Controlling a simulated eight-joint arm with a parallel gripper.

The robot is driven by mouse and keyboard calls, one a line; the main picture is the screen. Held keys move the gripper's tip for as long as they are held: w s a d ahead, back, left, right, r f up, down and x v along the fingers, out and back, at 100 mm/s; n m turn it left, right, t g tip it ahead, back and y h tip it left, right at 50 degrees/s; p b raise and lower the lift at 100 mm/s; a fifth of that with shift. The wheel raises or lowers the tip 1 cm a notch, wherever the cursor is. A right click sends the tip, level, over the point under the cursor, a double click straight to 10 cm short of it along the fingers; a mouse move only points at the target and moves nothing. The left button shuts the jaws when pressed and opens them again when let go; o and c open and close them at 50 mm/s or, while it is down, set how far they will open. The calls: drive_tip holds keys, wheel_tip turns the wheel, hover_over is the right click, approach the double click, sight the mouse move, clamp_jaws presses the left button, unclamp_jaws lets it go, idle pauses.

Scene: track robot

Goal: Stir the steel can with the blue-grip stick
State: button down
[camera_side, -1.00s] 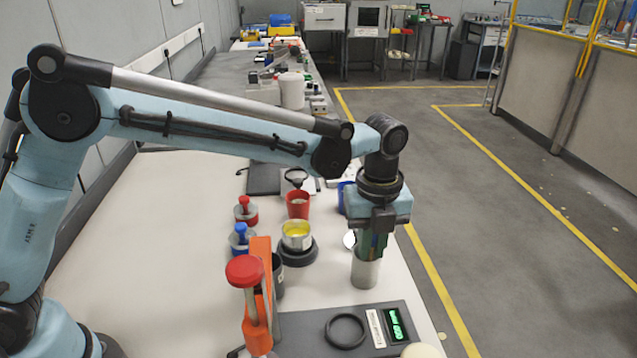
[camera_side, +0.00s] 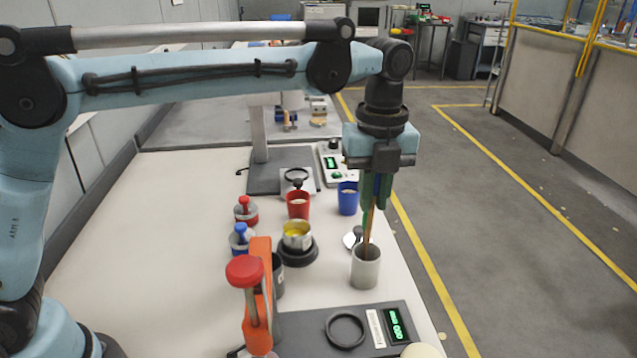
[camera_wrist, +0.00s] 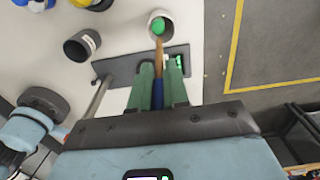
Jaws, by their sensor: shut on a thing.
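My gripper (camera_side: 376,203) is shut on the blue-grip stick and points down above the grey steel can (camera_side: 366,270). The stick's brown shaft (camera_side: 369,226) runs down, slightly tilted, to the can's mouth; its tip looks to be inside, but its depth cannot be told. The can stands upright near the table's right edge. In the wrist view, the blue grip (camera_wrist: 157,95) is between the green fingers (camera_wrist: 160,85), and the can (camera_wrist: 152,17) shows green contents. The fingertips are clear above the rim.
A can with yellow contents (camera_side: 297,241) sits on a black round base left of the steel can. A dark cup (camera_wrist: 80,47), red cup (camera_side: 298,206) and blue cup (camera_side: 348,198) stand nearby. An orange clamp (camera_side: 260,295) and a grey panel (camera_side: 300,330) are in front.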

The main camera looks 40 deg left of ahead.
drive_tip(key=a+r, duration=0.2)
drive_tip(key=a, duration=1.4)
wheel_tip(320, 180, down, 11)
drive_tip(key=shift+s+d+g+h, duration=0.3)
drive_tip(key=shift+s, duration=0.15)
drive_tip(key=shift+r, duration=0.1)
